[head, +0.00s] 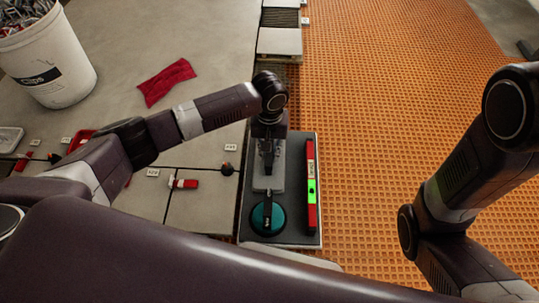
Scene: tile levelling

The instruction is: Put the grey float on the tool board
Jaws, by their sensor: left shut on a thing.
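The grey float (282,172) is a flat light-grey plate lying over the dark tool board (296,238), between the board's left edge and a red level. My left gripper (267,165) points down over the float and is shut on it. The gripper covers the middle of the float, and its handle is mostly hidden. I cannot tell whether the float touches the board or hangs just above it. My right arm shows at the right, but its gripper is out of view.
The tool board also holds a teal round tool (260,219) and a red level (311,167) with a green middle. A white bucket of clips (58,75), a red cloth (166,82) and a red-and-white piece (185,184) are on the tiles. Orange matting (400,100) is clear.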

